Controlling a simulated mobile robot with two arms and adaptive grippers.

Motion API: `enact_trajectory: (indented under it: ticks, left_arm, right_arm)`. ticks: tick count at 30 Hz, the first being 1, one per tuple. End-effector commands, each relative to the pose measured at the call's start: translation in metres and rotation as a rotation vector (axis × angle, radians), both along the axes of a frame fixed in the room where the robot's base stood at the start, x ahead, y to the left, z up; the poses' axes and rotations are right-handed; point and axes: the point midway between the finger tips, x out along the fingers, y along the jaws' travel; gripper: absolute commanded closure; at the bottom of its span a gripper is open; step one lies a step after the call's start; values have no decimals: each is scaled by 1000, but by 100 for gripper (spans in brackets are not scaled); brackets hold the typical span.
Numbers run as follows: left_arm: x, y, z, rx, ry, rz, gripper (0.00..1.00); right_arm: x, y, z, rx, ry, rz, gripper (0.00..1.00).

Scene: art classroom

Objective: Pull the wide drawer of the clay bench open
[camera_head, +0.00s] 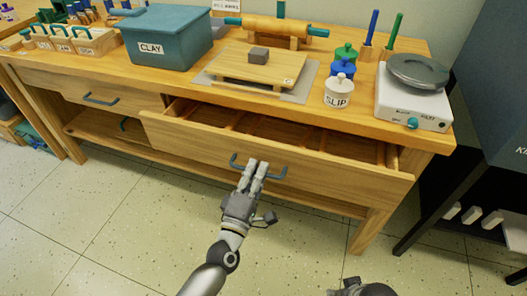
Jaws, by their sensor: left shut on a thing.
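The clay bench (345,118) is a wooden table with a wide drawer (335,180) in its front. The drawer stands part way out, and its inside with wooden dividers shows behind the front panel. My left gripper (257,168) is shut on the drawer's dark grey bar handle (278,173), near the handle's middle. Part of the handle is hidden by the fingers. Part of my right arm shows at the bottom edge, and its fingers cannot be made out.
A narrower drawer (70,88) at the left is shut. A dark stand (460,185) is at the right. The floor in front is clear.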

Motion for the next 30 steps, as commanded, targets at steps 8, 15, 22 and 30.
enact_trajectory:
  ticks: [8, 15, 22, 30]
  left_arm:
    - [-76, 25, 1, 2, 5, -2, 100]
    - [-130, 42, 0, 2, 4, -2, 100]
    - [-163, 53, 0, 0, 2, -1, 100]
    - [-178, 58, 0, 0, 0, 0, 100]
  right_arm:
    - [-4, 1, -51, -2, 31, 5, 60]
    - [-10, 0, -78, -3, 44, 8, 60]
    - [-14, 0, -91, -4, 51, 9, 60]
    - [-16, 0, -97, -4, 53, 10, 60]
